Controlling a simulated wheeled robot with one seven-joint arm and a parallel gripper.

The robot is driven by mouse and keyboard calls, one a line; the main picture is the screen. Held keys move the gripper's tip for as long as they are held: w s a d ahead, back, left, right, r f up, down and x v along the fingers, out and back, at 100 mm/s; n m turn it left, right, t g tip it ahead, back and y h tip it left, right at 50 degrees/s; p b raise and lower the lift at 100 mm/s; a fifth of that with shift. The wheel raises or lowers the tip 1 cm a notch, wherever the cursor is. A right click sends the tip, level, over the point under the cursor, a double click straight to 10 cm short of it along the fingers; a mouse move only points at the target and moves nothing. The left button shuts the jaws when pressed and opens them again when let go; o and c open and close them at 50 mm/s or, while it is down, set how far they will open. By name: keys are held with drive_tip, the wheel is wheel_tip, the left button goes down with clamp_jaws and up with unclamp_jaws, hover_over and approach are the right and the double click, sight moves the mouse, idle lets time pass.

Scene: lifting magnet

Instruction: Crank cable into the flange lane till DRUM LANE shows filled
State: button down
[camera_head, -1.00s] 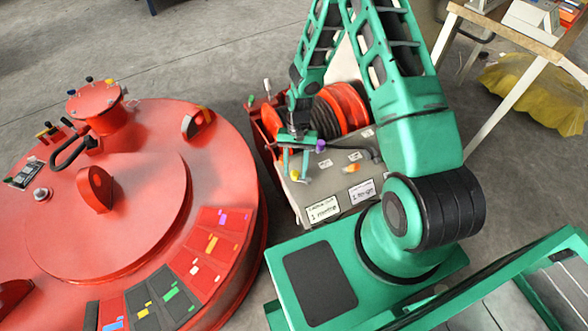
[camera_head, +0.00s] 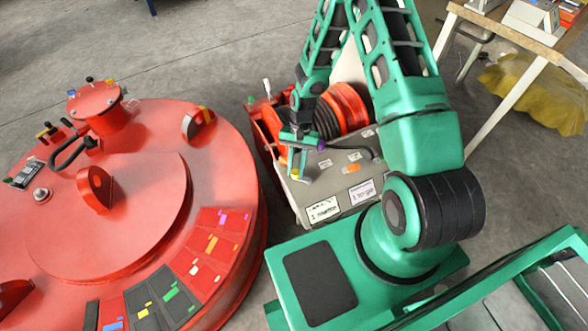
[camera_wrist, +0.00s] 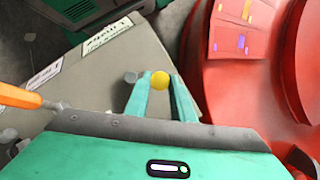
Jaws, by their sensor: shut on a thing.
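The winch unit is a grey box (camera_head: 335,182) with a drum (camera_head: 347,106) of orange-red flanges and dark bands behind it. My gripper (camera_head: 294,168) is over the near left end of this box. The crank arm under the knob is hidden. White labels (camera_head: 323,210) are on the box; I cannot read any DRUM LANE state.
A large round red lifting magnet (camera_head: 110,240) stands close on the left, with raised lugs. An orange handle (camera_wrist: 18,96) shows at the left of the wrist view. A wooden table (camera_head: 515,25) and yellow cloth (camera_head: 535,90) are at the upper right. Grey floor is free behind.

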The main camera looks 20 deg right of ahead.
drive_tip(key=m, duration=0.1)
drive_tip(key=w+d+m+t, duration=0.1)
drive_tip(key=m, duration=0.1)
drive_tip(key=d+m+y, duration=0.1)
drive_tip(key=m, duration=0.1)
drive_tip(key=shift+w+t, duration=0.15)
drive_tip(key=shift+t, duration=0.25)
drive_tip(key=m, duration=0.1)
drive_tip(key=d+m, duration=0.1)
drive_tip(key=m+t, duration=0.1)
drive_tip(key=m, duration=0.1)
drive_tip(key=shift+w+d+y, duration=0.15)
drive_tip(key=shift+d+y, duration=0.15)
drive_tip(key=shift+y, duration=0.1)
drive_tip(key=m+t, duration=0.1)
drive_tip(key=d+m, duration=0.1)
drive_tip(key=m, duration=0.1)
drive_tip(key=shift+d+t, duration=0.25)
drive_tip(key=shift+t, duration=0.15)
drive_tip(key=m, duration=0.2)
drive_tip(key=s+d+m+t, duration=0.1)
drive_tip(key=m, duration=0.1)
drive_tip(key=d+m+t, duration=0.1)
drive_tip(key=shift+s+m+h, duration=0.15)
drive_tip(key=shift+m+h, duration=0.25)
drive_tip(key=c, duration=1.5)
unclamp_jaws()
drive_tip(key=shift+s, duration=0.1)
drive_tip(key=shift+c, duration=0.2)
drive_tip(key=shift+r, duration=0.15)
